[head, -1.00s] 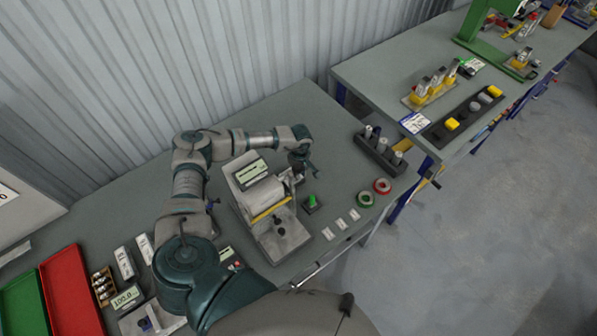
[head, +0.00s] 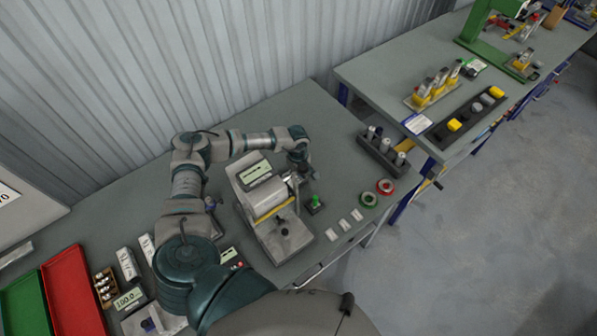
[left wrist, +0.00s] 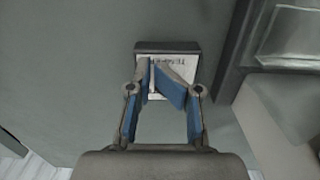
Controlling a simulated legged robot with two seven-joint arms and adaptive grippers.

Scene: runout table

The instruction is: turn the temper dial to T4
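The temper dial's dark box (left wrist: 168,46) with its white label, on which part of the word TEMPER shows, is at the top middle of the left wrist view. My left gripper (left wrist: 155,78) is right over the label, with its blue-padded fingers angled inward and their tips close together. The knob is hidden by the fingers, so I cannot tell whether they touch it. In the head view my left gripper (head: 301,170) points down just beyond the grey machine, and I cannot make out the dial there. My right gripper is in neither view.
The grey machine (head: 284,238) with a display stands close beside my left gripper. A green button (head: 315,200), a green ring (head: 369,200), a red ring (head: 385,187) and a dark rack (head: 381,157) are to the right. Red and green trays lie at lower left.

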